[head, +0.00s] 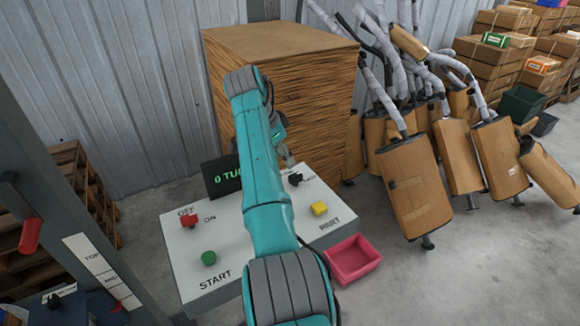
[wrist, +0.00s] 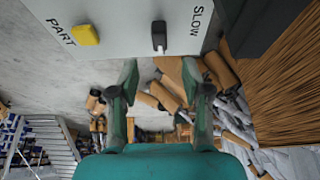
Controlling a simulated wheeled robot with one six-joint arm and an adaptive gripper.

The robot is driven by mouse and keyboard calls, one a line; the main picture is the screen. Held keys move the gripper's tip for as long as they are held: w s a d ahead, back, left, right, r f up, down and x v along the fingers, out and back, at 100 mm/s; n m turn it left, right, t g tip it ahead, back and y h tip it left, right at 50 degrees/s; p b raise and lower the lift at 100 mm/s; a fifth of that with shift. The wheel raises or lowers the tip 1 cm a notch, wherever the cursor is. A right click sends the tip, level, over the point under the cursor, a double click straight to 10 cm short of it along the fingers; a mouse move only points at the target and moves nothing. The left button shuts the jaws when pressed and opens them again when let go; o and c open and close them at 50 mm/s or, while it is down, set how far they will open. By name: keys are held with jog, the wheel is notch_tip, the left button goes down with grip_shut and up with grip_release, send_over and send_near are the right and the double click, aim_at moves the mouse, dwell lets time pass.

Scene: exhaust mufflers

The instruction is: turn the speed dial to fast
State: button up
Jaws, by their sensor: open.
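The speed dial is a small black knob (wrist: 159,34) on the pale control panel (wrist: 125,15), with a light mark at its lower end in the wrist view. The word SLOW is printed to its right there; no FAST label is visible. In the head view the dial (head: 295,179) sits near the panel's back right, partly beside my arm. My gripper (wrist: 160,75) is open and empty, its two fingers apart below the dial in the wrist picture and not touching it. In the head view my arm hides much of the panel's middle.
The panel also bears a red OFF/ON switch (head: 190,220), a green START button (head: 208,258) and a yellow PART button (head: 319,208). A dark display (head: 220,180) and a cardboard stack (head: 315,105) stand behind. A pink tray (head: 353,262) lies right.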

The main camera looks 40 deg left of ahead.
jog(key=shift+v, duration=1.7)
jog(key=shift+s+d+f, duration=0.1)
